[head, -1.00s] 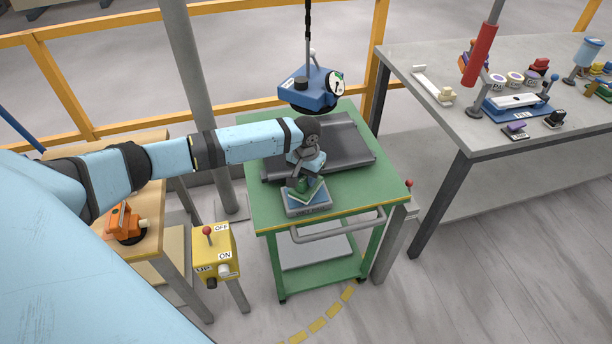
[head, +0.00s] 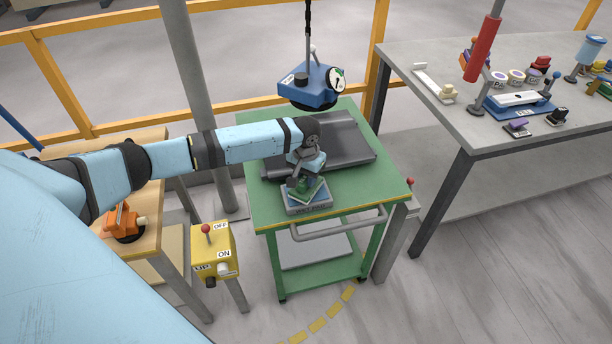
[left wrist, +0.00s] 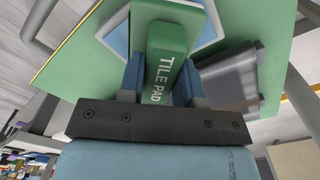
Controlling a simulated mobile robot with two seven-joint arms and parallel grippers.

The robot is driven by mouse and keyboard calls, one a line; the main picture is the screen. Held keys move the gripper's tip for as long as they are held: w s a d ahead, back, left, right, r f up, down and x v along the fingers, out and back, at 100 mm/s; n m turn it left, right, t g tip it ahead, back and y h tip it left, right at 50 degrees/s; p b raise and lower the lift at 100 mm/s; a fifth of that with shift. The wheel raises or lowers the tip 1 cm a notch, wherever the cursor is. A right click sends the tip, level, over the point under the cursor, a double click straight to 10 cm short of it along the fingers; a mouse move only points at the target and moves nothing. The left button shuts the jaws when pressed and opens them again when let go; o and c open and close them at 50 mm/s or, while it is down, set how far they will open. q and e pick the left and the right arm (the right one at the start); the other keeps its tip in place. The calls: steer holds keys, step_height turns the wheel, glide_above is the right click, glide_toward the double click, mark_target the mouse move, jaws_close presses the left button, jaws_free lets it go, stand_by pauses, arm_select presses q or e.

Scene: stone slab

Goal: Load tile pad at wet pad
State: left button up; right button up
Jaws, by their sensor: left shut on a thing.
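The tile pad (left wrist: 170,55) is green with white "TILE PAD" lettering in the left wrist view. My left gripper (left wrist: 160,85) is shut on it, one finger on each side. In the head view my left gripper (head: 300,180) is over the front of the green cart, and the green pad (head: 308,189) shows below it. The wet pad (head: 308,206) is a grey tray with a blue inner surface on the cart top. The tile pad is at the wet pad; whether it touches the blue surface I cannot tell. My right gripper is not in view.
The green cart (head: 385,190) also carries a dark grey slab (head: 345,140). A blue device with a dial (head: 308,85) hangs above its back. A yellow switch box (head: 214,250) stands left of the cart. A grey bench (head: 420,60) with several tools is at right.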

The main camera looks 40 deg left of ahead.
arm_select(q)
steer(key=shift+f, duration=0.5)
steer(key=shift+f+p, duration=0.1)
steer(key=shift+p, duration=0.45)
stand_by(2.5)
step_height(320, 180, up, 5)
steer(key=p, duration=0.6)
steer(key=shift+r, duration=0.2)
steer(key=shift+r+p, duration=0.95)
steer(key=shift+p, duration=0.3)
steer(key=shift+f, duration=0.1)
